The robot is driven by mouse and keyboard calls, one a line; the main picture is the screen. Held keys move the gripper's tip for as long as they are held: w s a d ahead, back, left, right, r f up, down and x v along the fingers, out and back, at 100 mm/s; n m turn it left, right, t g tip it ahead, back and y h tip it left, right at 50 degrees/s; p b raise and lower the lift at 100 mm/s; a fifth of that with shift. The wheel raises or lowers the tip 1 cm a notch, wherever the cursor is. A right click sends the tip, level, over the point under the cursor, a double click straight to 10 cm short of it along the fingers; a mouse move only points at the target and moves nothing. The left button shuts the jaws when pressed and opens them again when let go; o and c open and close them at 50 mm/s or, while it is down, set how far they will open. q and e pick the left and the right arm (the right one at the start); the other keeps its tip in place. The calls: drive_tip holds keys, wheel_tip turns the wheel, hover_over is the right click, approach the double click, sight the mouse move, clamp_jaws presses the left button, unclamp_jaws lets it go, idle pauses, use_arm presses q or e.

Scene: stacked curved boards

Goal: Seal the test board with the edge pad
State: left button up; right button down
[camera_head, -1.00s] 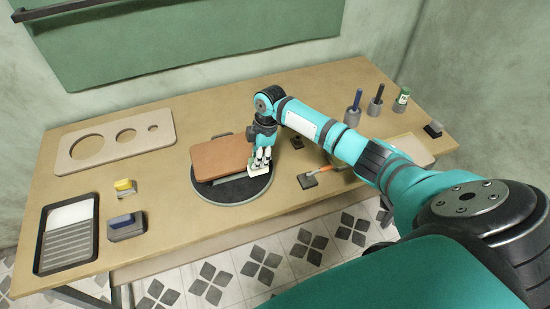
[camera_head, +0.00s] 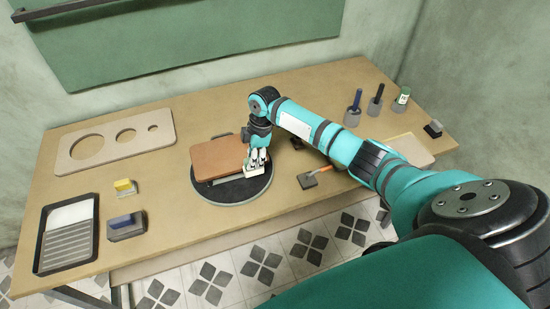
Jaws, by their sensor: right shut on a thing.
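The test board, a reddish-brown slab (camera_head: 215,157), lies flat over a round dark turntable (camera_head: 236,194) near the middle of the table. My right gripper (camera_head: 257,165) points down at the board's right end. It is shut on a small pale block, apparently the edge pad (camera_head: 254,172), held above the turntable close to the board's edge. Whether the pad touches the board I cannot tell, because the fingers hide part of that edge. My left gripper is not in view.
A template with holes (camera_head: 116,143) lies behind.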

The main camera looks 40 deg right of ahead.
drive_tip(key=shift+s+d, duration=0.15)
drive_tip(key=shift+d, duration=0.55)
drive_tip(key=shift+s+d+n+b, duration=0.2)
drive_tip(key=shift+d+n+b, duration=0.45)
drive_tip(key=shift+d+n, duration=0.55)
drive_tip(key=d+n+b, duration=0.1)
drive_tip(key=n, duration=0.1)
drive_tip(key=d+n+g+b, duration=0.1)
drive_tip(key=n+b, duration=0.1)
drive_tip(key=shift+s+d, duration=0.1)
drive_tip(key=shift+d, duration=0.05)
